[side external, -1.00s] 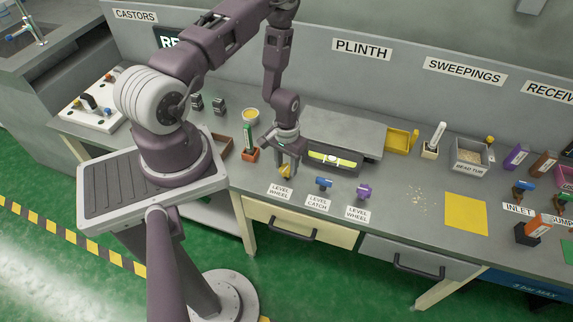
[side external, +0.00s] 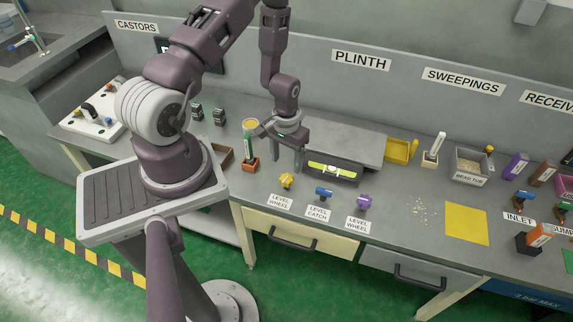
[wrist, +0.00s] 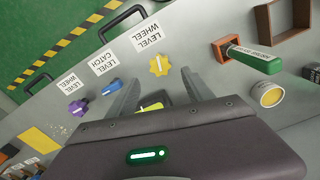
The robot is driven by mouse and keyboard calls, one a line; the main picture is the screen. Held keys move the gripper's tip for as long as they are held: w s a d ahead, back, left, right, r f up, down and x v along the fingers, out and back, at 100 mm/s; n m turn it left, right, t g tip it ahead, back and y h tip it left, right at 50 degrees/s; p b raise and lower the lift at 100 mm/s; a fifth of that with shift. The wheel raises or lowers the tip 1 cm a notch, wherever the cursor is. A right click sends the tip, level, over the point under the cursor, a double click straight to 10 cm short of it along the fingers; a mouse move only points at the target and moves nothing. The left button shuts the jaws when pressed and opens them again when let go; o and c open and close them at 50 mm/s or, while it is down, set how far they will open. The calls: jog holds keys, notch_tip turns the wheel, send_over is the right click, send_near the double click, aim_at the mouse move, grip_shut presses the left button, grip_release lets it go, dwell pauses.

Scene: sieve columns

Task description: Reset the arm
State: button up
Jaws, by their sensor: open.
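My gripper (side external: 287,160) hangs above the bench just left of the plinth's level vial, with its jaws apart and nothing between them. It also shows in the wrist view (wrist: 158,88), where the two fingers are spread. The yellow level wheel (side external: 287,181) stands on the bench in front of and below the fingers, clear of them; it also shows in the wrist view (wrist: 159,65). The blue level catch (side external: 324,194) and the purple level wheel (side external: 363,202) stand to its right. The green-yellow level vial (side external: 330,170) sits in the front of the grey plinth (side external: 345,138).
A green-handled tool (side external: 249,150) in an orange holder stands close left of my gripper, near a yellow-topped cup (side external: 250,126). A yellow tray (side external: 398,150), bead tub (side external: 471,163) and yellow mat (side external: 466,225) lie right. Beads are scattered on the bench (side external: 424,212).

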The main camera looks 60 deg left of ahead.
jog(key=w+d+r+m+t, duration=0.1)
jog(key=w+d+r, duration=0.15)
jog(key=r, duration=1.05)
jog(key=w+d+r+m+t, duration=0.15)
jog(key=d+r, duration=0.25)
jog(key=r, duration=0.8)
jog(key=s+d+r+m+t, duration=0.1)
jog(key=s+d+r, duration=0.3)
jog(key=s+r, duration=0.3)
jog(key=s+d+r+m+t, duration=0.2)
jog(key=s+d+r, duration=0.3)
jog(key=s, duration=0.4)
jog(key=shift+s+d+r, duration=0.25)
jog(key=shift+s+r, duration=0.05)
jog(key=shift+r, duration=0.55)
jog(key=shift+m, duration=0.25)
